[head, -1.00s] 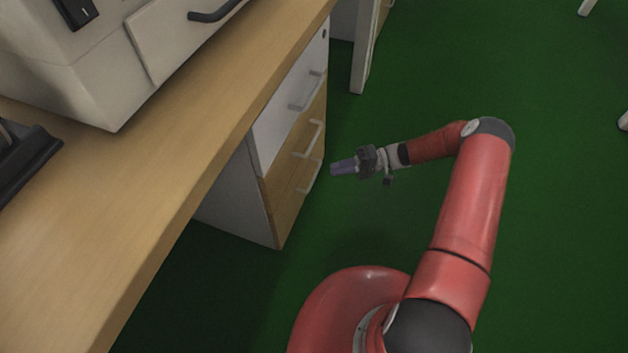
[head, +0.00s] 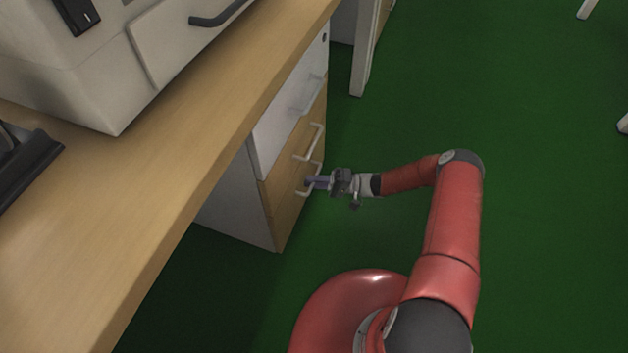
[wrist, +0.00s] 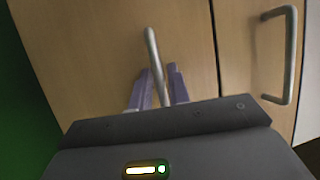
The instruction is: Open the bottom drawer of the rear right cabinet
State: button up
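The cabinet (head: 238,205) under the wooden desk has a white upper front and two wood-coloured drawer fronts below. Its bottom drawer (head: 284,218) looks closed; its front also fills the middle of the wrist view (wrist: 100,45). The bottom handle (head: 300,194), a pale grey bar, shows in the wrist view (wrist: 151,45) too. My gripper (head: 308,182) is at this handle. In the wrist view its two purple fingers (wrist: 160,75) stand on either side of the bar, with a small gap on the right, so it looks open. The lower part of the bar is hidden by my gripper.
The handle of the drawer above (wrist: 291,55) is close beside my gripper. The desk top (head: 190,150) overhangs the cabinet, with a large white machine (head: 110,85) on it. A white table leg (head: 362,60) stands behind.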

grip_shut()
dwell(0.3)
